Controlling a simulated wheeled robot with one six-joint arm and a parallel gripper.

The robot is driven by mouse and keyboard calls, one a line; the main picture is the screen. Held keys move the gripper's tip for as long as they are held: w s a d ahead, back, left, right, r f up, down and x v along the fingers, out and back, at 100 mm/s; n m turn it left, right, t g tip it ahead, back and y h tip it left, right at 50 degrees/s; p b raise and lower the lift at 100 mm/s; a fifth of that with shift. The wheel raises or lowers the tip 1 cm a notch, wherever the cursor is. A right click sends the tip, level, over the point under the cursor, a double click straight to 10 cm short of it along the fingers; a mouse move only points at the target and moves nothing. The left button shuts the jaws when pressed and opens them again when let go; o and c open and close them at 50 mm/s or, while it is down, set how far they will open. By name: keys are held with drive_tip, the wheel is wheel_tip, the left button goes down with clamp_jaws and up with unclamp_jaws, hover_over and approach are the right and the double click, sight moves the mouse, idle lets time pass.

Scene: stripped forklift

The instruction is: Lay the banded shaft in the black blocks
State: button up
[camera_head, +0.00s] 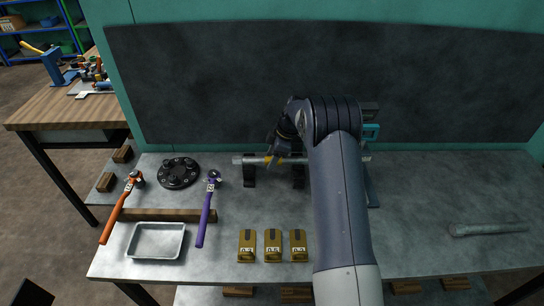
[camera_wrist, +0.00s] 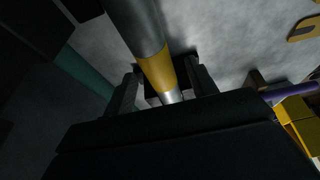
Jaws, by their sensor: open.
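The banded shaft (camera_head: 243,160) is a grey metal rod lying level across upright black blocks. One black block (camera_head: 249,175) stands under its left part, and another (camera_head: 298,176) stands near my gripper. In the wrist view the shaft (camera_wrist: 134,22) shows its yellow band (camera_wrist: 157,70). My gripper (camera_head: 278,153) is at the shaft, left of my forearm. In the wrist view my gripper (camera_wrist: 163,88) is open, with one dark finger on each side of the shaft near the band. My arm hides the shaft's right part. Whether the shaft is fully seated cannot be told.
A grey rod (camera_head: 490,229) lies at the right. An orange-handled tool (camera_head: 118,212), a purple-handled tool (camera_head: 206,215), a black flange (camera_head: 178,173) and a metal tray (camera_head: 157,241) are at the left. Yellow blocks (camera_head: 272,246) stand in front. The right of the bench is mostly clear.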

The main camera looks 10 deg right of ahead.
drive_tip(key=b+v, duration=0.1)
drive_tip(key=v, duration=0.9)
drive_tip(key=shift+r+b, duration=0.4)
drive_tip(key=shift+r, duration=0.05)
drive_tip(key=shift+d, duration=0.1)
drive_tip(key=p+x, duration=0.2)
drive_tip(key=x, duration=0.9)
drive_tip(key=shift+f, duration=0.15)
drive_tip(key=shift+r+p, duration=0.3)
drive_tip(key=shift+d, duration=0.1)
drive_tip(key=shift+f+b, duration=0.25)
drive_tip(key=shift+b, duration=0.15)
